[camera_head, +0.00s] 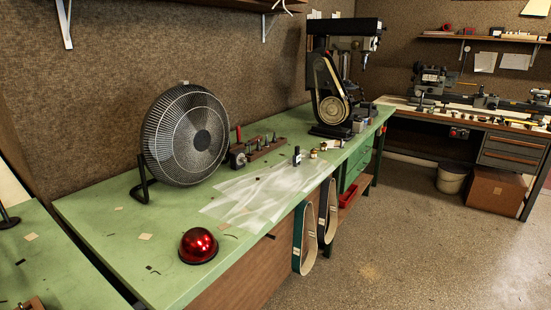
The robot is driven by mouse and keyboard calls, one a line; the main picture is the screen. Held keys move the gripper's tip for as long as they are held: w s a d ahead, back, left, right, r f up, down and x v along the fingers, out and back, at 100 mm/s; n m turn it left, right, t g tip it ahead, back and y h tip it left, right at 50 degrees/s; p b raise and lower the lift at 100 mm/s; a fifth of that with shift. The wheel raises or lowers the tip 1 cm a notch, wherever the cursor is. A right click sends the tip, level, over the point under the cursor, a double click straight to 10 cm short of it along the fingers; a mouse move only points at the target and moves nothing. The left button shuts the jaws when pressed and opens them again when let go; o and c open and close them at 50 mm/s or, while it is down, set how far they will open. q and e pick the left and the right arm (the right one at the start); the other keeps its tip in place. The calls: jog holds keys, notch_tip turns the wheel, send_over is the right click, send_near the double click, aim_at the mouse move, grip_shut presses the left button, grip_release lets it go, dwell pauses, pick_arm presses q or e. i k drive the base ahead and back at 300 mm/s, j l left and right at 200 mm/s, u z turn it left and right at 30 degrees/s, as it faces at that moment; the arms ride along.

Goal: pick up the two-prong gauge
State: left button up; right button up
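I cannot pick out a two-prong gauge for certain in the head view. A small dark item (152,269) lies near the front left of the green bench (110,225), too small to identify. A wooden rack (262,150) with several upright tools stands behind a clear plastic sheet (255,197). A small dark bottle (297,156) stands at the sheet's far end. Neither of my grippers is in view.
A black fan (187,135) stands at the back of the bench, and a red dome (198,245) sits near its front edge. A belt machine (332,95) stands farther back. Sanding belts (304,238) hang off the front. Floor (400,240) to the right is open.

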aim_at(297, 157)
jog(key=i+l+u, duration=0.1)
jog(key=u, duration=0.3)
jog(key=l+u, duration=0.1)
jog(key=u, duration=0.3)
jog(key=i+l+u, duration=0.1)
jog(key=u, duration=0.3)
jog(key=l+u, duration=0.2)
jog(key=u, duration=0.2)
jog(key=l+u, duration=0.2)
jog(key=l, duration=0.25)
jog(key=l+u, duration=0.15)
jog(key=l, duration=0.3)
jog(key=l+u, duration=0.2)
jog(key=l, duration=0.25)
jog(key=k+l+u, duration=0.15)
jog(key=l, duration=0.25)
jog(key=k+l+u, duration=0.2)
jog(key=l, duration=0.25)
jog(key=l+u, duration=0.15)
jog(key=l, duration=0.25)
jog(key=k+l+u, duration=0.2)
jog(key=l, duration=0.2)
